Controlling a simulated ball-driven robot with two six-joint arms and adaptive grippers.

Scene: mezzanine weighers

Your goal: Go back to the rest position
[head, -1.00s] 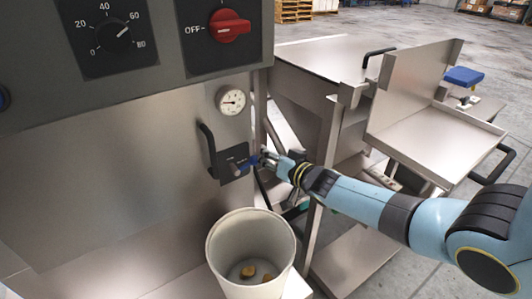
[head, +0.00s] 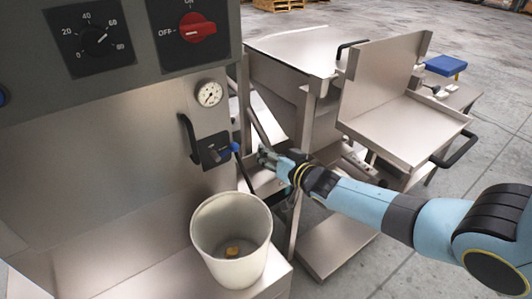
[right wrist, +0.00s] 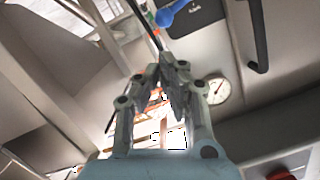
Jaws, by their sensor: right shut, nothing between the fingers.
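My right gripper (head: 267,158) is shut and empty. In the head view it hangs just right of a small lever with a blue knob (head: 234,147), with a gap between them. The lever sits on a dark plate (head: 212,152) on the steel machine front. In the right wrist view the closed fingers (right wrist: 168,68) meet at their tips, and the blue knob (right wrist: 178,12) shows beyond them. My left gripper is not in view.
A pale bucket (head: 207,225) with brown pieces inside stands below the lever. A black handle (head: 188,138) and a round gauge (head: 209,93) are on the machine front. Steel hopper and tray equipment (head: 405,128) stands behind my right arm. Open floor lies at the right.

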